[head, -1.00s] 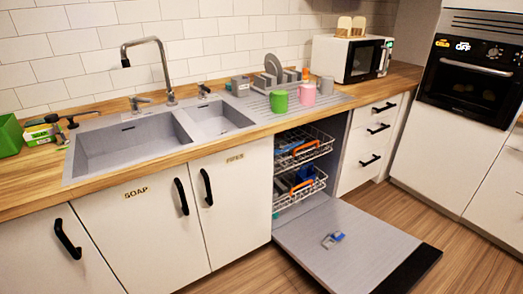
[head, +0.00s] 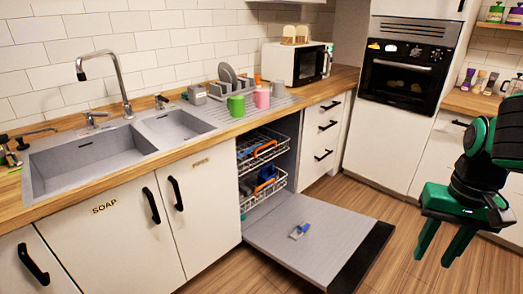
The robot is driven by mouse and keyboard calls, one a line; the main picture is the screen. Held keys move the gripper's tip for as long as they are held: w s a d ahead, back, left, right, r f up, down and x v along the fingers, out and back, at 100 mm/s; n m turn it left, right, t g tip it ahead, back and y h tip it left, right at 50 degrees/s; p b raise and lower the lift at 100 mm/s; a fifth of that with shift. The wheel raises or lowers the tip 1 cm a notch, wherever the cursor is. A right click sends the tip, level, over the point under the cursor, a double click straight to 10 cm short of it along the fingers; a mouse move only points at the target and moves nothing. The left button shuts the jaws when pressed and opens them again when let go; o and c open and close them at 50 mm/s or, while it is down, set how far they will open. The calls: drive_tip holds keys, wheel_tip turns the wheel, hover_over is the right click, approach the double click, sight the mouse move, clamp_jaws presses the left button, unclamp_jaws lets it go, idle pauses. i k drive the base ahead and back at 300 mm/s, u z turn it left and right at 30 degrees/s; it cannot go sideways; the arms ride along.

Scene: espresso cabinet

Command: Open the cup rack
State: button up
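The dishwasher stands open, with its door (head: 330,232) folded down flat. Two wire racks sit inside. The upper rack (head: 250,165) has an orange handle (head: 265,148) at its front and some blue items in it. The lower rack (head: 250,201) also has an orange handle (head: 265,185) and holds blue items. I cannot tell which one is the cup rack. Both racks seem to sit mostly inside. My gripper (head: 434,260) is at the right, its green fingers apart and pointing down, empty and well away from the racks.
A small blue and grey item (head: 299,231) lies on the open door. Green (head: 236,106) and pink (head: 262,98) cups stand on the drainboard above. White drawers (head: 324,130) are right of the dishwasher. The wooden floor (head: 400,225) between door and gripper is clear.

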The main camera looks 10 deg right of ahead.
sight(242, 141)
drive_tip(key=u, duration=0.1)
drive_tip(key=i, duration=1)
drive_tip(key=z, duration=0.1)
